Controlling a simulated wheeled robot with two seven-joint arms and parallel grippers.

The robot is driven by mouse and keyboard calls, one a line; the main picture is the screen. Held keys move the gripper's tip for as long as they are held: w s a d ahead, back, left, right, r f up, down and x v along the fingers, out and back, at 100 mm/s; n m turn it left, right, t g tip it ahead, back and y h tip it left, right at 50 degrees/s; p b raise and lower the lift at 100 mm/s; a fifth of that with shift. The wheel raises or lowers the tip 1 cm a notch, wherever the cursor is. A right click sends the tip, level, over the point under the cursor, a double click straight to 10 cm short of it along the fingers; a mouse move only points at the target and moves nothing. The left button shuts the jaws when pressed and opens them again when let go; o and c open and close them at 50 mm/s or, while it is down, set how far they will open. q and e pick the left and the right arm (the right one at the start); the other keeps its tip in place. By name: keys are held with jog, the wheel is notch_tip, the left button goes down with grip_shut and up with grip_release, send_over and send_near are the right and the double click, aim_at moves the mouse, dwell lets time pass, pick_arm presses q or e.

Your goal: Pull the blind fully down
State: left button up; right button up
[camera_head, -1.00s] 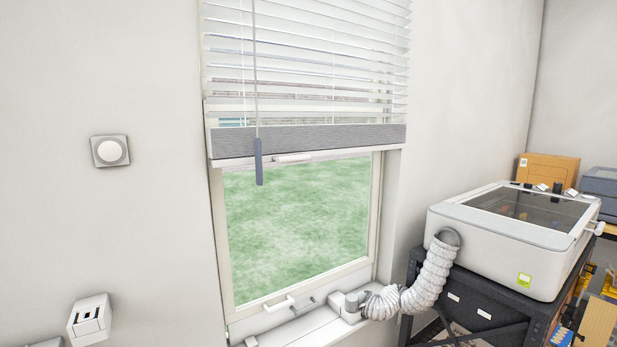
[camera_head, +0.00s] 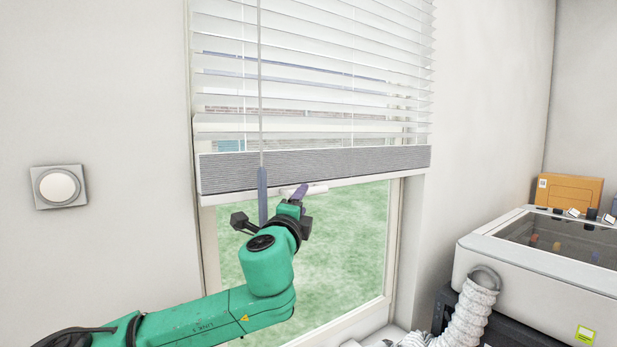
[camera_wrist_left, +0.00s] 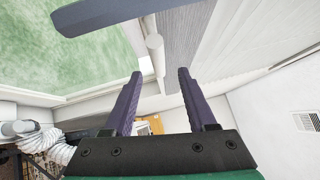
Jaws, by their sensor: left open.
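The white slatted blind (camera_head: 320,60) covers the upper part of the window, and green shows through the glass below. Its grey bottom rail (camera_head: 350,160) has a small white handle (camera_head: 318,189) at its lower edge. A blue-grey wand (camera_head: 263,195) hangs at the left on a cord. My left gripper (camera_head: 298,196) is raised close to the handle and partly hides it. In the left wrist view the purple fingers (camera_wrist_left: 159,73) are apart with nothing between them. The white handle (camera_wrist_left: 155,43) and rail (camera_wrist_left: 184,35) lie beyond the fingertips. My right gripper is not in view.
The wand crosses the top left of the left wrist view (camera_wrist_left: 130,14), close to the gripper. A white machine (camera_head: 545,265) with a ribbed hose (camera_head: 468,318) stands at the right. A round wall switch (camera_head: 59,187) is at the left.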

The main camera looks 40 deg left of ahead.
aim_at(308, 192)
pick_arm(q)
jog(key=p+x, duration=0.5)
jog(key=x, duration=0.1)
jog(key=shift+w+a+r, duration=0.15)
jog(key=shift+w+a, duration=0.1)
jog(key=shift+a, duration=0.15)
jog(key=shift+w, duration=0.5)
jog(key=shift+f, duration=0.25)
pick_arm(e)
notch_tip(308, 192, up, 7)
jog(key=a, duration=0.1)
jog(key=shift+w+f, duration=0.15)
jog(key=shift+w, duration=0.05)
pick_arm(q)
jog(key=shift+s, duration=0.1)
grip_shut()
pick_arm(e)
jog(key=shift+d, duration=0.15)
